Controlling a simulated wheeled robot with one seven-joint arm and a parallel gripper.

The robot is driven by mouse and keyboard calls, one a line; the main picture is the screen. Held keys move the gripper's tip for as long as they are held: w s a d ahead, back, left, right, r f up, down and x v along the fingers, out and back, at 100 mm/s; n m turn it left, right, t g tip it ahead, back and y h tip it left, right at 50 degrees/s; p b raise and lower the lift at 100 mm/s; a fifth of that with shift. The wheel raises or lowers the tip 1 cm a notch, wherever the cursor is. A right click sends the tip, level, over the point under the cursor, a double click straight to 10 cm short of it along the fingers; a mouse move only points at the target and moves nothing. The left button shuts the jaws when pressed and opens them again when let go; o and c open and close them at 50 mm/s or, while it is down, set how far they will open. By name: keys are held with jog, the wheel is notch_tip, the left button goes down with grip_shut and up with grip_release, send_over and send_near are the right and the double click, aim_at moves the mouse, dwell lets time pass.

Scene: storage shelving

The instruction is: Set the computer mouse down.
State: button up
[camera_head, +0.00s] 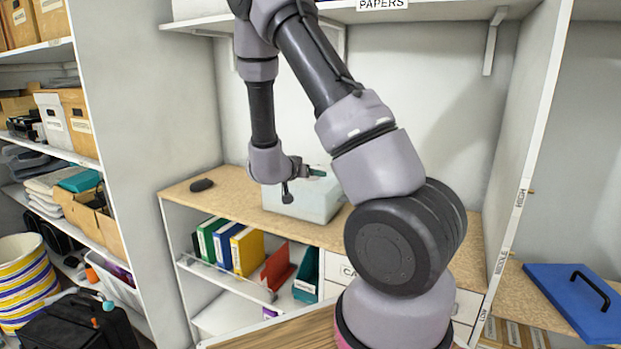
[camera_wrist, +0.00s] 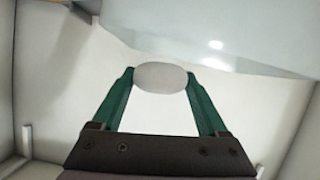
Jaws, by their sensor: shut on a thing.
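My gripper (camera_wrist: 160,88) has green fingers, shut on a pale grey, smooth oval thing, taken as the computer mouse (camera_wrist: 160,77), in the wrist view. The mouse sits between the two fingertips. In the head view my gripper (camera_head: 303,182) is above the brown countertop (camera_head: 235,207), in front of or over a pale translucent bin (camera_head: 318,207). The mouse cannot be made out in that view. Whether it touches anything below is not clear.
A small dark oval object (camera_head: 202,185) lies on the countertop's left end. Binders (camera_head: 247,250) stand on the shelf below. An upper shelf (camera_head: 430,12) hangs above. The countertop between the dark object and the bin is clear.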

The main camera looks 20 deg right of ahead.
jog(key=shift+f, duration=0.45)
jog(key=shift+f, duration=0.1)
jog(key=shift+f, duration=0.5)
jog(key=o, duration=1.3)
